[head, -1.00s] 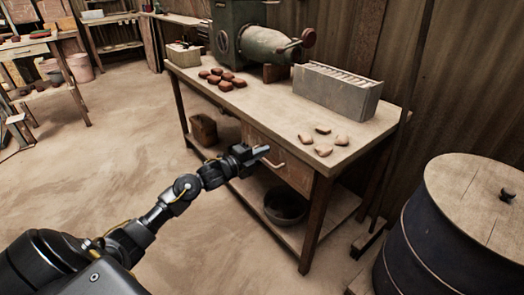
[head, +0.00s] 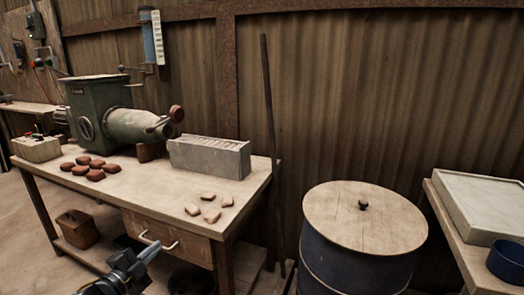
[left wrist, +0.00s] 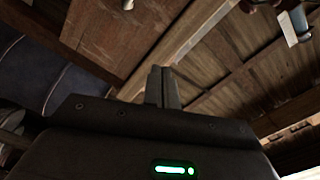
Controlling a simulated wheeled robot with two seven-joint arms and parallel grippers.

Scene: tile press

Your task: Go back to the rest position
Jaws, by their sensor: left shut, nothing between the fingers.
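My left gripper (head: 150,252) is at the bottom of the head view, in front of the workbench's drawer (head: 165,238). Its fingers are together with nothing between them. In the picture its tips lie just below the drawer handle; I cannot tell whether they touch it. The closed fingers also show in the left wrist view (left wrist: 162,88), pointing away from the camera toward wooden surfaces. The drawer looks shut. My right gripper is in neither view.
Another table (head: 460,240) is at the right edge.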

